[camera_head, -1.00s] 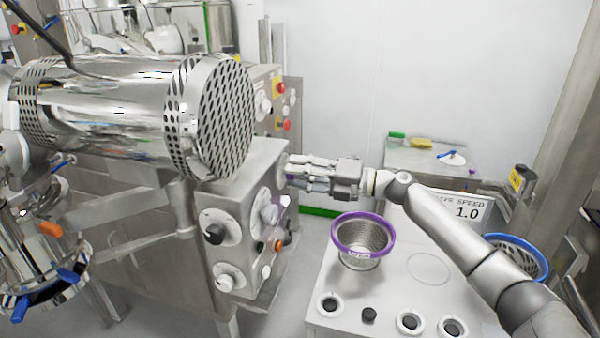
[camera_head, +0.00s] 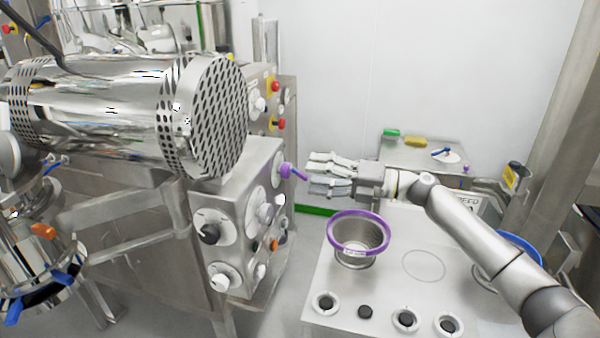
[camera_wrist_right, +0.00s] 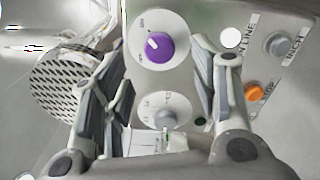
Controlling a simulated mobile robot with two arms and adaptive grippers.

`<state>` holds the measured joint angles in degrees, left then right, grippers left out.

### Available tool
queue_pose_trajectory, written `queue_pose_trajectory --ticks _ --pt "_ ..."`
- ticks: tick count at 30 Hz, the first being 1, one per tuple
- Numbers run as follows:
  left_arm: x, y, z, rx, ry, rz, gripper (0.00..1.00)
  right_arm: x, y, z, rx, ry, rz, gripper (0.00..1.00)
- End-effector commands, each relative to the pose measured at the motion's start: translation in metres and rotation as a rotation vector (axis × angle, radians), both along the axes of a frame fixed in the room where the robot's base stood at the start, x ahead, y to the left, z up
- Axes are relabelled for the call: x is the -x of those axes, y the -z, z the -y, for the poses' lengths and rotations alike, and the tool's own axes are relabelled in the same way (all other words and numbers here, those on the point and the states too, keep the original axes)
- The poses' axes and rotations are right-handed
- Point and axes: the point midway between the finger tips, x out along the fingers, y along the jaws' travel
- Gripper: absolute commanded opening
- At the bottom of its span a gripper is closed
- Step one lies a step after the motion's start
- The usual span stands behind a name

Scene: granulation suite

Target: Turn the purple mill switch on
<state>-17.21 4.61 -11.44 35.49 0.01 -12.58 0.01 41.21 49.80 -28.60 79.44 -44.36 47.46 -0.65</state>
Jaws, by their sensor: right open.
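The purple mill switch (camera_head: 287,170) is a round knob on the side face of the grey control box (camera_head: 232,188). In the right wrist view the purple switch (camera_wrist_right: 158,47) sits on a white dial, its white mark pointing to the upper left; the dial's lettering is too small to read surely. My right gripper (camera_head: 308,174) is open and empty, just right of the switch with a small gap. In the right wrist view its fingers (camera_wrist_right: 156,65) spread to either side, with the switch ahead between them. My left gripper is not in view.
A grey knob (camera_wrist_right: 166,117) is below the switch; an orange button (camera_wrist_right: 260,91) is to its right. A perforated steel drum (camera_head: 215,115) overhangs the box. A purple-rimmed sieve (camera_head: 359,232) stands on the white table (camera_head: 400,295) below my right arm.

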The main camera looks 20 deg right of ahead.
Motion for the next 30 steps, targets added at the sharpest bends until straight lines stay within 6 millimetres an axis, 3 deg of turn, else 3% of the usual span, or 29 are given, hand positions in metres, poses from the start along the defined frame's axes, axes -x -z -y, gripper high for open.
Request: queue_pose_trajectory --ticks 3,10,30 --pt "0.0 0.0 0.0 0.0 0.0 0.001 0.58 0.014 0.002 0.022 0.001 0.002 -0.004 0.55" --pt "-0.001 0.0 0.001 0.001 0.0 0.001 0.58 0.032 0.001 0.048 -0.001 0.001 -0.002 0.55" --pt "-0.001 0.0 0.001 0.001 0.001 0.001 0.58 0.035 0.001 0.05 -0.01 0.004 -0.002 0.55"
